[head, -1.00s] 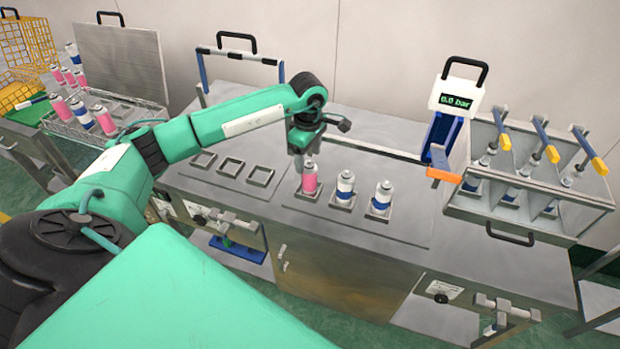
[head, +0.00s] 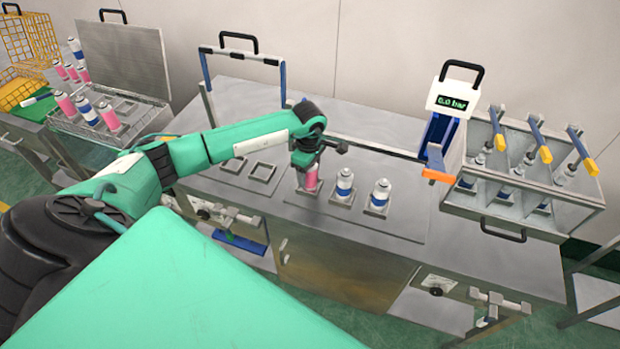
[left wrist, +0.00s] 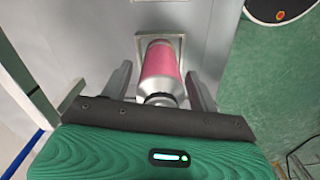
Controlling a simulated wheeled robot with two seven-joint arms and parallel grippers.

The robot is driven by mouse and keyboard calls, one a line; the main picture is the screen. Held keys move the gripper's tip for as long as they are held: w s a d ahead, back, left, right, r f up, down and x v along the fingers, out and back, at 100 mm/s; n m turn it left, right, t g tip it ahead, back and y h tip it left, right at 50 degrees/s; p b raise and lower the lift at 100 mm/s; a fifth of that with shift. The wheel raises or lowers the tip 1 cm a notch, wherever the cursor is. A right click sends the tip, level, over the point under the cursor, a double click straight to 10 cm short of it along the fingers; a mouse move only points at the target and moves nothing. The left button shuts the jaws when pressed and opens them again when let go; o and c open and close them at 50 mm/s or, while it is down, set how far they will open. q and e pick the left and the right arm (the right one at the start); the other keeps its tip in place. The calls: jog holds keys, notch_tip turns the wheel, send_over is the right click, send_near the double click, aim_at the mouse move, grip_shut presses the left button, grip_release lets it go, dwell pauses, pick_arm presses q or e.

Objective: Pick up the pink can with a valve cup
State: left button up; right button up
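The pink can (head: 309,182) stands upright in a square holder on the bench, at the left end of a row with two blue-and-white cans (head: 344,184) (head: 380,193). My left gripper (head: 307,166) is right above and around its top, pointing down. In the left wrist view the pink can (left wrist: 160,70) lies between the two spread fingers of my left gripper (left wrist: 160,88), with gaps on both sides. Its silver top is near the palm; the valve cup is mostly hidden. My right gripper is not in view.
Empty square holders (head: 262,172) lie left of the row. A gauge stand (head: 446,110) reading 0.0 bar and a crimping box with yellow-tipped levers (head: 520,185) stand at the right. A wire basket with more cans (head: 128,121) stands at the left.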

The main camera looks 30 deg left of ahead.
pick_arm(q)
jog(key=c, duration=1)
jog(key=shift+r, duration=0.1)
jog(key=shift+c, duration=0.2)
